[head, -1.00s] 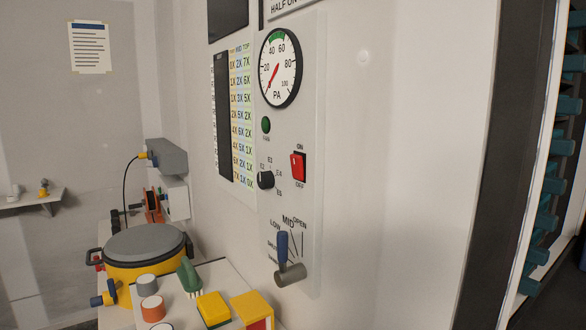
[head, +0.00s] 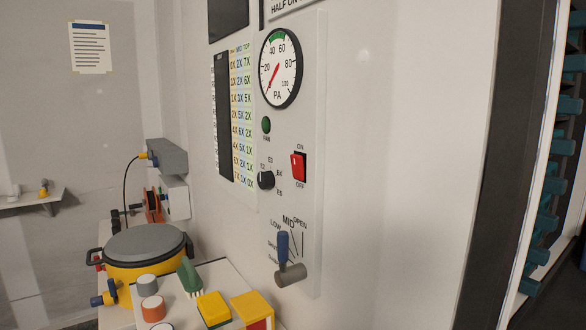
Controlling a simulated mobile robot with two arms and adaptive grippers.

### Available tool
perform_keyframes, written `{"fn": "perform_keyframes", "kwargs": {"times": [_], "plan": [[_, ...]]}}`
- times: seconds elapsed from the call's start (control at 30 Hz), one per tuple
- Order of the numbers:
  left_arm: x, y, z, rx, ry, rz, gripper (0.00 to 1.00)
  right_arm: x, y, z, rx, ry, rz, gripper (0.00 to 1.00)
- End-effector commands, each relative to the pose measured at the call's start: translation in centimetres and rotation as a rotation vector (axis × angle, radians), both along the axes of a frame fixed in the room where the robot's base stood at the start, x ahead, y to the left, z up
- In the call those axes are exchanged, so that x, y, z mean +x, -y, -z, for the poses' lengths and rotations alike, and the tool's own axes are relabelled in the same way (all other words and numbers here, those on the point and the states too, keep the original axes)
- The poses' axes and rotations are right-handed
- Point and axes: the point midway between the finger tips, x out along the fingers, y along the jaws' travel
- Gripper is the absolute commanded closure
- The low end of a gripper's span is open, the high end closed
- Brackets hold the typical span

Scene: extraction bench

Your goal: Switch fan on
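A red rocker switch (head: 298,166) sits on the white control panel (head: 307,210) on the wall, with "ON" printed above it and "OFF" below. A green round lamp (head: 266,125) labelled "FAN" is to its upper left and looks dark. A black rotary knob (head: 266,180) is to its lower left. A round PA gauge (head: 281,68) is above, its red needle pointing to the lower left. A lever with a blue handle (head: 282,250) is below, under "LOW", "MID" and "OPEN" marks. Neither of my grippers is in view.
A yellow pot with a grey lid (head: 143,243) stands at the lower left. A white tray or bench (head: 180,309) below the panel holds jars, a green brush (head: 188,277) and yellow blocks (head: 213,309). Teal racks (head: 545,225) are at the far right. The space before the switch is clear.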

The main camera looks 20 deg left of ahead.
Motion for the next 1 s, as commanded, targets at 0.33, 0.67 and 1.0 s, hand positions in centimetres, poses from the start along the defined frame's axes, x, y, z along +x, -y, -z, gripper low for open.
{"fn": "perform_keyframes", "kwargs": {"times": [0.33,0.67,1.0], "plan": [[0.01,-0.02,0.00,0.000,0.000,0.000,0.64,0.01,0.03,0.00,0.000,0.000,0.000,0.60],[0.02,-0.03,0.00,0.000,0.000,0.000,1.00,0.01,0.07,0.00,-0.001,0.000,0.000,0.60],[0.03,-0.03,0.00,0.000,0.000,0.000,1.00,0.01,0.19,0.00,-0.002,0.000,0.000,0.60]]}}
